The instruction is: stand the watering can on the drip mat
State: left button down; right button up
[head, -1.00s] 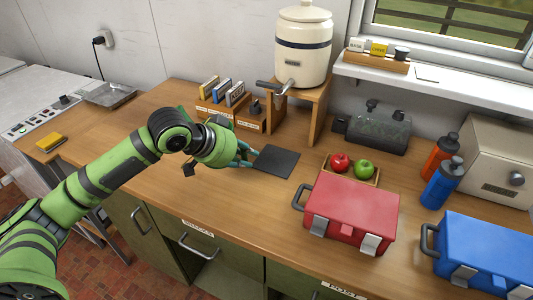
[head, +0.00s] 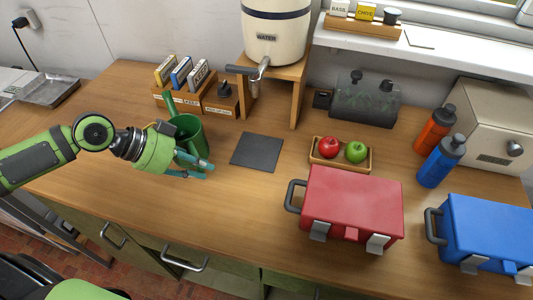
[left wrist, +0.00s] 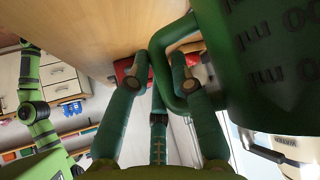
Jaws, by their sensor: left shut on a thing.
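The green watering can (head: 190,138) is upright at the left of the counter, its spout pointing up and back. The drip mat (head: 257,152) is a dark flat square to its right, bare and apart from it. My left gripper (head: 196,168) is at the can's front side, shut on its handle. In the left wrist view the gripper (left wrist: 168,75) has its fingers around the handle loop of the watering can (left wrist: 275,60), whose wall shows dark measure marks. I cannot tell whether the can's base touches the counter. My right gripper is out of view.
A water crock (head: 276,25) with a tap stands on a wooden stand (head: 299,95) behind the mat. A seed-packet box (head: 175,98) is behind the can. A fruit tray (head: 341,160) and red toolbox (head: 350,210) are right of the mat. Counter in front of the mat is clear.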

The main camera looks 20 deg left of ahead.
pick_arm(q)
jog(key=d+b, duration=0.2)
jog(key=b, duration=0.1)
jog(key=shift+w+f, duration=0.2)
jog(key=shift+w, duration=0.2)
jog(key=shift+w+d+r+b, duration=0.15)
jog(key=shift+b, duration=0.25)
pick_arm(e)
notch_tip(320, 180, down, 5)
pick_arm(q)
jog(key=w+d+p, duration=0.1)
jog(key=w+d, duration=0.1)
jog(key=d, duration=0.2)
jog(key=w+d+p, duration=0.2)
jog(key=w+d, duration=0.1)
jog(key=d, duration=0.1)
jog(key=w+d+p, duration=0.2)
jog(key=d, duration=0.2)
jog(key=shift+w+d+r, duration=0.1)
jog(key=shift+w+d, duration=0.15)
jog(key=shift+d, duration=0.1)
notch_tip(320, 180, down, 3)
jog(key=shift+s+r+p, duration=0.1)
jog(key=shift+p, duration=0.6)
jog(key=shift+a+f, duration=0.1)
jog(key=shift+f, duration=0.25)
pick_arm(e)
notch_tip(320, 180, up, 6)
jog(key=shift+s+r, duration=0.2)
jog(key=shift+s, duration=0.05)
